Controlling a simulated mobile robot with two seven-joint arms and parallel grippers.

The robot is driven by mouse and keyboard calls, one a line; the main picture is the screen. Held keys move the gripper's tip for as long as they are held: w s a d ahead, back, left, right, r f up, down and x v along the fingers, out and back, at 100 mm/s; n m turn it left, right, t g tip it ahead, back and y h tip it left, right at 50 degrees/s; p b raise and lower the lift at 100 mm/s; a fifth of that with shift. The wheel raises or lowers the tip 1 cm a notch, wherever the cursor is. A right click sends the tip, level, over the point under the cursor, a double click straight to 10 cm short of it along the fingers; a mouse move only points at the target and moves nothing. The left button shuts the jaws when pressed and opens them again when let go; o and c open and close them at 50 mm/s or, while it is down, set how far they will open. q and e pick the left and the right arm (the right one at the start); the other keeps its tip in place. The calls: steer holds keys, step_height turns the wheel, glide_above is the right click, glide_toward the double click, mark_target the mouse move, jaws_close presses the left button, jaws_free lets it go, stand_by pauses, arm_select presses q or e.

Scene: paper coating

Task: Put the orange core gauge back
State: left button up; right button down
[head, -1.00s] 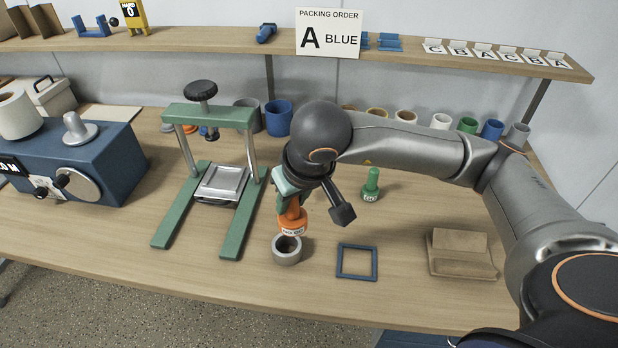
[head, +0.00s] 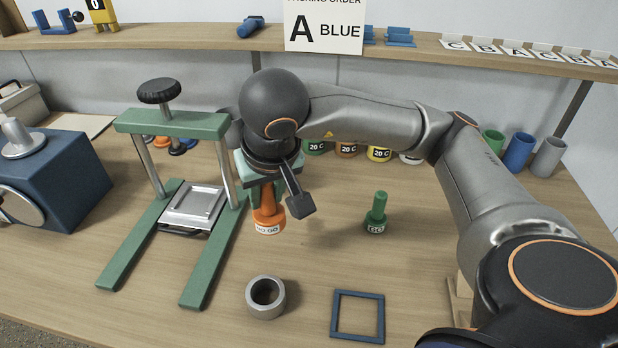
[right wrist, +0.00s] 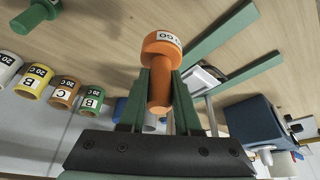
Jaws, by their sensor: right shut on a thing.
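The orange core gauge (head: 268,216), labelled NO GO, is held by my right gripper (head: 262,185) beside the green press. In the right wrist view the two green fingers (right wrist: 160,95) close on the stem of the orange gauge (right wrist: 161,48), with its wide labelled head beyond the tips. In the head view the gauge hangs head down, apart from the grey ring core (head: 265,297), which stands open on the table in front of it. The green GO gauge (head: 376,212) stands upright on the table to the right. My left gripper is not in view.
The green press (head: 172,122) stands close on the left, with a blue machine (head: 45,180) beyond it. A blue square frame (head: 357,316) lies at the front. Several coloured cups line the back, partly behind my arm. The table between the gauges is clear.

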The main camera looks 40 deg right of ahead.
steer(key=shift+s+d+r+m, duration=0.2)
steer(key=shift+d+r+m, duration=0.25)
steer(key=shift+r, duration=0.2)
steer(key=shift+d, duration=0.4)
arm_select(q)
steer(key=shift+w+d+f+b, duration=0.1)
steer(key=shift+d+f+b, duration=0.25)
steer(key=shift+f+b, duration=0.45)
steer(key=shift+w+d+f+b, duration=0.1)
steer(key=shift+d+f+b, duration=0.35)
steer(key=shift+b, duration=0.55)
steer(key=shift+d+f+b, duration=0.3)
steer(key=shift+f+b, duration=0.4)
steer(key=shift+b, duration=0.2)
arm_select(e)
steer(key=shift+w+d+f, duration=0.85)
steer(key=shift+d+f, duration=1.2)
steer(key=shift+f, duration=0.05)
steer(key=shift+w+d+f, duration=0.9)
steer(key=shift+d+f, duration=1.2)
steer(key=shift+w+d+f, duration=0.85)
steer(key=shift+d+f, duration=1.2)
steer(key=shift+f, duration=0.05)
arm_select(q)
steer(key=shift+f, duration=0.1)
arm_select(e)
steer(key=shift+f, duration=0.25)
steer(key=c, duration=0.6)
jaws_free()
steer(key=shift+r, duration=0.1)
